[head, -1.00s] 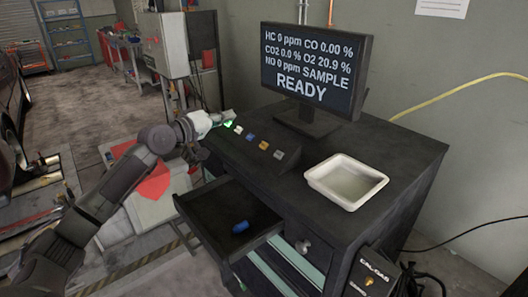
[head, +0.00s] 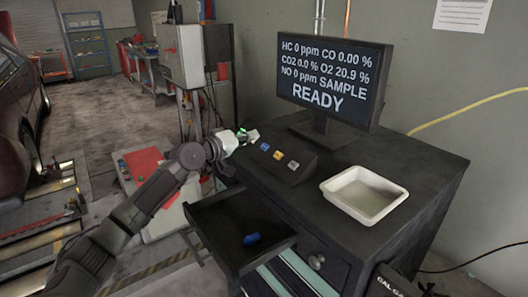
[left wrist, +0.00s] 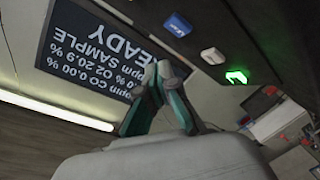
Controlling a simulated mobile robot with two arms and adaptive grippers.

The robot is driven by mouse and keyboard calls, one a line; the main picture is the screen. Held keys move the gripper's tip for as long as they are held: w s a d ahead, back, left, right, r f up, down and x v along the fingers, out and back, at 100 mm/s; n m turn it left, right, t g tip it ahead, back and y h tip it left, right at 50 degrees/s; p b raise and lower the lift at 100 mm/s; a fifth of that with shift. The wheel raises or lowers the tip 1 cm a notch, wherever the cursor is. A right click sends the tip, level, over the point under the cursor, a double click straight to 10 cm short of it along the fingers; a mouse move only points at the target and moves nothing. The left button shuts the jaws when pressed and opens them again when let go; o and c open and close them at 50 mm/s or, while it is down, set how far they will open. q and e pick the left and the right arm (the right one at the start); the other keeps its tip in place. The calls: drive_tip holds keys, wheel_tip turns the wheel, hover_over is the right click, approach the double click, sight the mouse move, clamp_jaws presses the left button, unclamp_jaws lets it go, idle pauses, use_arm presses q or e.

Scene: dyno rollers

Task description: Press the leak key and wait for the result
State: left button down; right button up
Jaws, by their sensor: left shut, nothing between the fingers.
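The key panel (head: 290,170) stands on the dark cabinet, with a lit green key (head: 241,131), a blue key (head: 264,147), a yellow key (head: 278,155) and a grey key (head: 293,165). A white key (left wrist: 212,54) shows between green and blue in the left wrist view. I cannot read which is the leak key. My left gripper (head: 252,134) is shut and empty at the green end of the row; its fingertips (left wrist: 163,72) seem apart from the keys. The monitor (head: 333,83) reads "SAMPLE READY" with gas values. My right gripper is not in view.
A white tray (head: 365,194) sits on the cabinet top, right of the panel. A grey machine with a red top (head: 146,163) stands left of the cabinet.

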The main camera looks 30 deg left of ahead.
sight(265, 147)
use_arm(q)
drive_tip(key=shift+w+d+f+b, duration=0.2)
drive_tip(key=shift+w+f+b, duration=0.2)
drive_tip(key=shift+f, duration=0.15)
drive_tip(key=shift+w+d+f+b, duration=0.25)
drive_tip(key=shift+w+f, duration=0.15)
drive_tip(key=shift+f, duration=0.1)
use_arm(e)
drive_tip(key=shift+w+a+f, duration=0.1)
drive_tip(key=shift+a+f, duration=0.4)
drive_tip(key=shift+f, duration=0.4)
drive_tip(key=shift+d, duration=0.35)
use_arm(q)
drive_tip(key=shift+f, duration=0.15)
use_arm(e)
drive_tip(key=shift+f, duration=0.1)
use_arm(q)
drive_tip(key=shift+w+f+b, duration=0.2)
drive_tip(key=shift+w+b, duration=0.1)
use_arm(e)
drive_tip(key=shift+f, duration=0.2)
